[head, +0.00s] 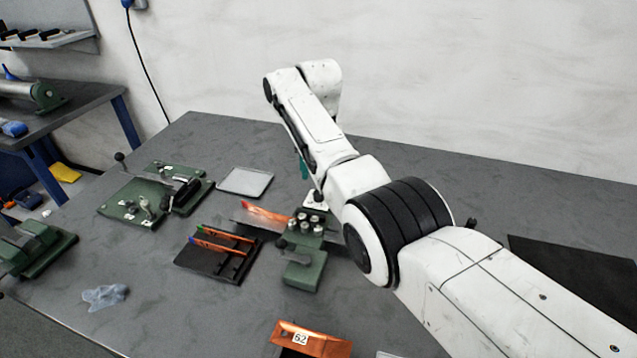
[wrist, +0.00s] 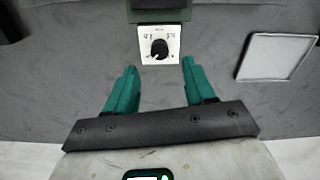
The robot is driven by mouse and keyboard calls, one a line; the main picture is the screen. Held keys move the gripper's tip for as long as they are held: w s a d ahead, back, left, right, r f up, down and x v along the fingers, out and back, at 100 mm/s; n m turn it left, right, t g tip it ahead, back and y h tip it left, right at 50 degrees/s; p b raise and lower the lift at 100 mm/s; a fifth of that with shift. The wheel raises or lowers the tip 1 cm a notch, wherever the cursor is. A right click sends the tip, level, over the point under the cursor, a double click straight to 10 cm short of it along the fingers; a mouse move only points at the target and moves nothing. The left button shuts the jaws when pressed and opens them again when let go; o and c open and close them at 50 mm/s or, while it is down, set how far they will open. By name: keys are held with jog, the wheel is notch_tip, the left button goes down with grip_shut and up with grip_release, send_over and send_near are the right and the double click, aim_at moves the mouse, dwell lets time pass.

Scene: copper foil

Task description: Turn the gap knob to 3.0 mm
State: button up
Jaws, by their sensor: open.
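The gap knob (wrist: 159,49) is a small round black knob on a white dial plate (wrist: 147,57) with tiny marks, in the upper middle of the wrist view. The marks are too small to read, so its setting cannot be told. My gripper (wrist: 161,74) is open, its two teal fingers apart and empty. The knob lies ahead of the fingertips and between their lines, not touched. In the head view the white plate (head: 314,201) shows partly beside my arm, and the knob is hidden. A teal finger (head: 303,168) shows behind my arm.
A green device with several metal rollers (head: 305,228) stands by the plate, with orange copper foil (head: 265,213) at its left. A black rack (head: 216,262), a pale tray (head: 245,181) and another green device (head: 137,200) stand left.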

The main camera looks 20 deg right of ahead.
notch_tip(320, 180, up, 5)
jog(key=shift+f, duration=0.1)
dwell(0.6)
